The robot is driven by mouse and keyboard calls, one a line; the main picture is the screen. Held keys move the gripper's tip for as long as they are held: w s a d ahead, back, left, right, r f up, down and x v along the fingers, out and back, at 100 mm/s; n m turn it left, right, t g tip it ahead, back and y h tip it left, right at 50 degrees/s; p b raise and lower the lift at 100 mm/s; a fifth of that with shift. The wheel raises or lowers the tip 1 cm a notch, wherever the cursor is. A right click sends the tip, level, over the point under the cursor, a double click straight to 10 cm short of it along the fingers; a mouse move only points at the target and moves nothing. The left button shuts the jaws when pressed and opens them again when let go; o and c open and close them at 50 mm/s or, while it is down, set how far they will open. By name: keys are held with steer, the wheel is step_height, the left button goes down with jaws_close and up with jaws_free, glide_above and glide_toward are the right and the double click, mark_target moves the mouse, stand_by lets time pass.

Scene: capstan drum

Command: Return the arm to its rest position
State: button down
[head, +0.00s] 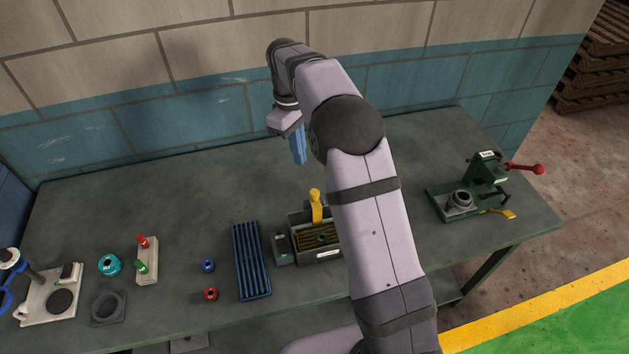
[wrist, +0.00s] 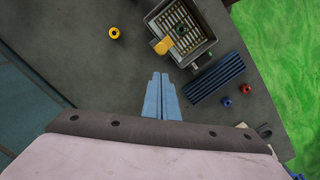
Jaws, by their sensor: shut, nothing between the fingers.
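My gripper (head: 299,160) has slim blue fingers and hangs above the rear middle of the workbench, well clear of the surface. It points downward in the head view. In the wrist view my gripper (wrist: 161,76) shows its two fingers side by side, shut, with nothing between them. My arm rises from the bottom of the head view, bends at a dark joint and reaches left to the wrist. It hides part of the bench and the right side of a metal box.
The metal box (head: 323,257) with a yellow handle (head: 316,207) stands below my gripper, beside a blue ribbed rack (head: 251,262). A green press (head: 487,180) stands right. Small rings and fixtures lie left. A yellow ring (wrist: 113,33) shows in the wrist view. The bench's rear left is clear.

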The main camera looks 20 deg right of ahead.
stand_by(0.3)
steer(key=s+f+m+b, duration=0.1)
steer(key=s+f+m, duration=0.1)
steer(key=s, duration=0.7)
steer(key=s+d+f+m, duration=0.1)
steer(key=s+f+m, duration=0.2)
steer(key=s, duration=0.7)
steer(key=s+f+m+b, duration=0.1)
steer(key=s+f+m, duration=0.1)
steer(key=s, duration=0.8)
steer(key=shift+d+f+m+t+y+b, duration=0.3)
steer(key=shift+f+m+t+y, duration=0.1)
steer(key=shift+m, duration=0.3)
